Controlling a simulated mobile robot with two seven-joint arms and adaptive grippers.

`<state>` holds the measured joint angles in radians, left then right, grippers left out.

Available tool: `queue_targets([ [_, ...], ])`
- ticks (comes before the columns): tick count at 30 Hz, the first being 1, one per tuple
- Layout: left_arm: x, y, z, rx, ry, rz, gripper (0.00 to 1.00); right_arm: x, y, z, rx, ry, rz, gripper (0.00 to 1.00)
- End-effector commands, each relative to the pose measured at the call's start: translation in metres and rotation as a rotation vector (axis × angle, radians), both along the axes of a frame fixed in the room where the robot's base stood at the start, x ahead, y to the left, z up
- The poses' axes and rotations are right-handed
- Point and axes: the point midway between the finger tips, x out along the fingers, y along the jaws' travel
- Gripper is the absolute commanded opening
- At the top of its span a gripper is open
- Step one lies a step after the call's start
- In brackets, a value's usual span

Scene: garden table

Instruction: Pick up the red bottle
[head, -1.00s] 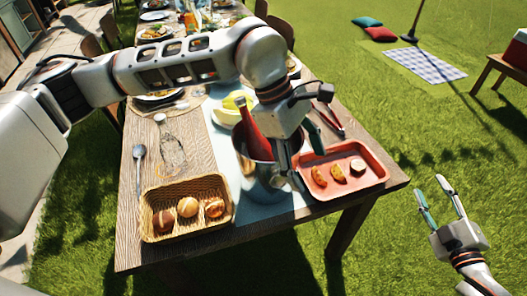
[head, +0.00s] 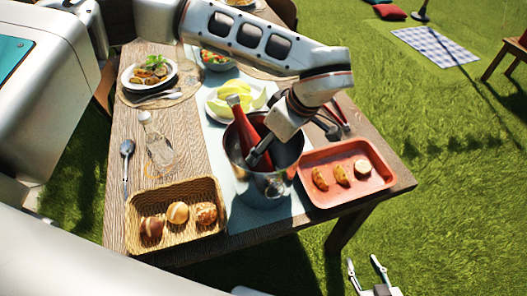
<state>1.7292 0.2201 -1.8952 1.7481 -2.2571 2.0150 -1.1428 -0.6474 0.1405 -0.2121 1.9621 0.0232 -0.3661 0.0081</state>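The red bottle (head: 240,117) leans in a metal bucket (head: 265,188) on the wooden table (head: 196,142), its neck rising above the rim toward the upper left. My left gripper (head: 257,156) reaches down from the right into the bucket mouth, right beside the bottle. A dark finger shows against the bottle's lower right side; the other finger is hidden, so I cannot tell whether it grips. The bottle's lower end is hidden inside the bucket. My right gripper (head: 363,260) is open and empty over the grass at the bottom edge.
A wicker basket (head: 139,217) of rolls stands left of the bucket. A red tray (head: 318,196) with food pieces is at its right. A glass bottle (head: 157,146), a spoon (head: 126,165) and a plate of melon (head: 218,103) are close by.

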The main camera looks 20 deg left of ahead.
Motion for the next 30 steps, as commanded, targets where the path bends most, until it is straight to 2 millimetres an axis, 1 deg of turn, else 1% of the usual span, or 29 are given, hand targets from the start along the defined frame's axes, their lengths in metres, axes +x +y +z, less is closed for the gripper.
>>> queue_targets([
  [3, 0.0, 0.006, -0.012, 0.005, 0.005, 0.002, 0.66, -0.002, 0.001, -0.001, 0.005, 0.006, -0.003, 0.4],
  [10, 0.003, 0.014, -0.033, 0.003, 0.006, 0.004, 0.66, -0.001, 0.001, 0.003, 0.003, 0.003, -0.002, 0.4],
  [15, 0.007, 0.022, -0.055, 0.002, 0.006, 0.003, 0.66, 0.0, 0.001, 0.006, 0.002, 0.001, -0.002, 0.4],
  [18, 0.008, 0.026, -0.065, 0.002, 0.005, 0.002, 0.66, 0.0, 0.001, 0.007, 0.003, 0.0, -0.002, 0.4],
  [22, 0.009, 0.028, -0.07, 0.002, 0.002, 0.001, 0.66, 0.0, 0.001, 0.007, 0.003, 0.0, -0.002, 0.4],
  [27, 0.009, 0.028, -0.07, 0.002, 0.002, 0.001, 0.66, 0.0, 0.001, 0.007, 0.004, -0.001, -0.001, 0.4],
  [28, 0.009, 0.028, -0.07, 0.002, 0.002, 0.001, 0.64, 0.0, 0.001, 0.007, 0.004, -0.001, -0.001, 0.4],
  [29, 0.009, 0.028, -0.07, 0.002, 0.003, 0.0, 0.56, 0.0, 0.001, 0.007, 0.004, -0.001, -0.001, 0.4],
  [30, 0.009, 0.028, -0.07, 0.002, 0.003, 0.0, 0.45, 0.0, 0.001, 0.007, 0.004, -0.001, -0.001, 0.4],
])
